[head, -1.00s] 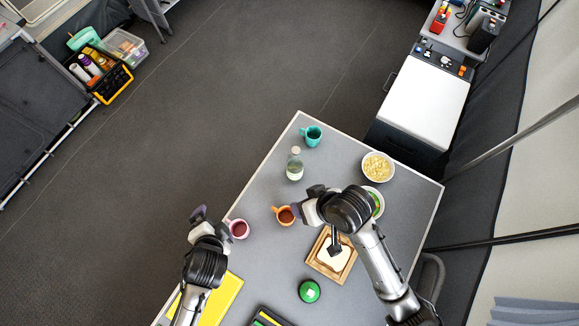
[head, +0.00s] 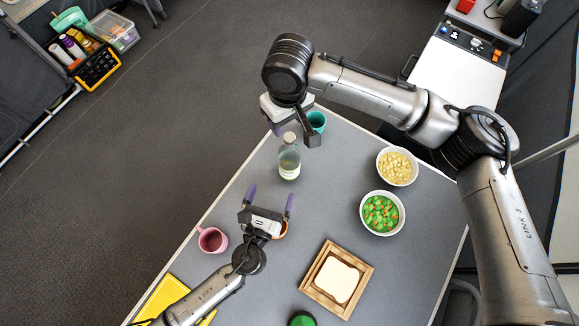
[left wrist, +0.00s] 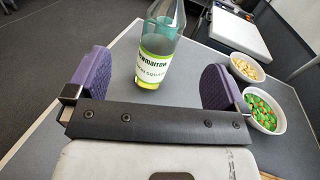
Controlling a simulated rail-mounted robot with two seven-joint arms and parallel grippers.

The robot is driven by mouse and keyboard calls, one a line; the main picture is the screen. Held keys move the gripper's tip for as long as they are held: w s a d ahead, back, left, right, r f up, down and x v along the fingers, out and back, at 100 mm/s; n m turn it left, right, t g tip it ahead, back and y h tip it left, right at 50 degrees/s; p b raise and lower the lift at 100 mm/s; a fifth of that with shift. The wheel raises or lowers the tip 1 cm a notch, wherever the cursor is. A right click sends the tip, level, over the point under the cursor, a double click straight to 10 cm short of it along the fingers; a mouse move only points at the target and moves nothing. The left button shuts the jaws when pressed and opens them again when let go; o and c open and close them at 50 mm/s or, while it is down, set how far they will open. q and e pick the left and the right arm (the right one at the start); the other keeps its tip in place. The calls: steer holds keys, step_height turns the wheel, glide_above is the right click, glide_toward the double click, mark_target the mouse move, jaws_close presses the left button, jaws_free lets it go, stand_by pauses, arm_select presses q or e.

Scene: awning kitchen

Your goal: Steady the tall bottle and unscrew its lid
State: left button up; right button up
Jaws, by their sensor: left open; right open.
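The tall bottle (head: 289,163) stands upright near the table's left edge, clear with a yellow-green label and a pale lid (head: 289,137). In the left wrist view the bottle (left wrist: 156,62) stands ahead, between the lines of the two purple fingers, its top cut off. My left gripper (head: 270,196) is open and empty, just short of the bottle and pointing at it. My right gripper (head: 295,132) is open, close by the lid and above it in the picture; whether it touches the lid I cannot tell.
A teal mug (head: 317,121) stands close behind the bottle, partly hidden by my right gripper. A pink mug (head: 212,240), two bowls (head: 397,167) (head: 383,213) and a bread tray (head: 336,279) stand around. Mid-table is clear.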

mark_target(290, 153)
steer(key=shift+w+d, duration=0.2)
steer(key=shift+w, duration=0.05)
arm_select(q)
steer(key=shift+m+h, duration=0.3)
steer(key=shift+m, duration=0.3)
steer(key=x, duration=0.9)
steer(key=f+x, duration=0.1)
steer(key=x, duration=0.4)
steer(key=shift+s+d, duration=0.15)
steer(key=shift+d, duration=0.2)
arm_select(e)
steer(key=shift+w, duration=0.1)
arm_select(q)
steer(key=shift+c, duration=0.3)
